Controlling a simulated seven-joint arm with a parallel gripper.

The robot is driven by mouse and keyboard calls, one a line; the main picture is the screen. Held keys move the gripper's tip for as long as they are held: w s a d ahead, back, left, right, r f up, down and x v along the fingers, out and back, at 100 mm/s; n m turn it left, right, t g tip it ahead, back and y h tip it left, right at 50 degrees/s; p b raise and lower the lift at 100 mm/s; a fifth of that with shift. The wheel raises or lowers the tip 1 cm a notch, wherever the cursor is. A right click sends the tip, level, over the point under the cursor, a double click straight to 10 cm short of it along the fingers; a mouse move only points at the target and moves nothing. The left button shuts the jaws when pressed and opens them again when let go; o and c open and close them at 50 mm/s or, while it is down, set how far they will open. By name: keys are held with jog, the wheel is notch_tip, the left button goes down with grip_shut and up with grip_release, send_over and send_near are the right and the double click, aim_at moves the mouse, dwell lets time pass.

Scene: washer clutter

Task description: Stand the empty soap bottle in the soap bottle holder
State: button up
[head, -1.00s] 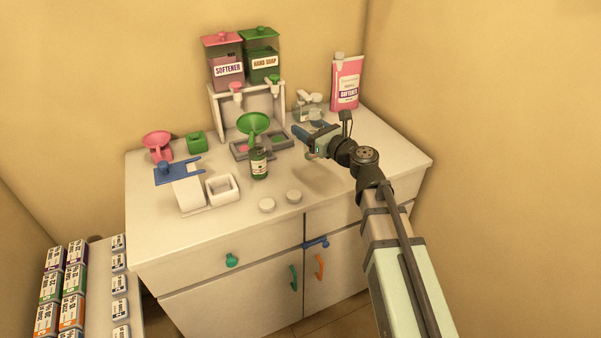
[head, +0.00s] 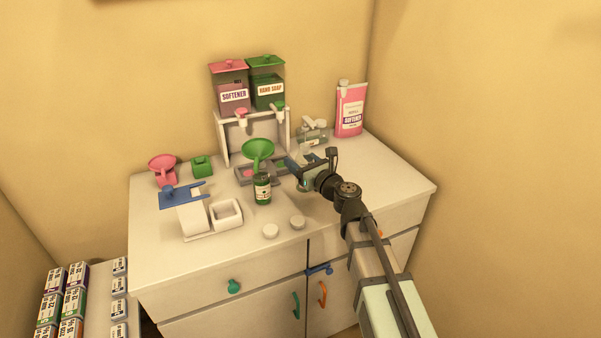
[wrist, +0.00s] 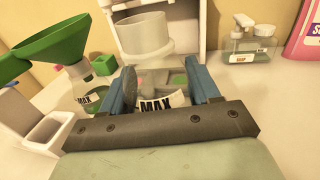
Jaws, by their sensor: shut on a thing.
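My gripper (head: 292,164) is shut on a clear, empty-looking bottle (wrist: 160,104) with a white MAX label. In the wrist view the bottle is between the blue fingers, its pale wide mouth toward the top. It is only faintly visible in the head view. The soap bottle holder appears to be the grey tray (head: 243,179) with pink and green pads, in front of the dispenser stand. My gripper is just right of this tray, above the counter. The pads show behind the held bottle in the wrist view; its base is hidden.
A bottle of green liquid (head: 262,191) with a green funnel (head: 258,149) stands in front of the tray. A pump bottle (wrist: 252,46) and pink softener container (head: 350,110) stand behind right. Two white caps (head: 270,231) (head: 297,222) lie in front. The right front counter is clear.

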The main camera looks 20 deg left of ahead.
jog(key=shift+f, duration=1.9)
jog(key=shift+f, duration=0.15)
jog(key=o, duration=1.1)
jog(key=shift+s+d, duration=0.2)
jog(key=shift+d, duration=0.05)
jog(key=v, duration=1.1)
jog(key=shift+s+d+r, duration=0.1)
jog(key=shift+d+r, duration=0.05)
jog(key=shift+r, duration=0.05)
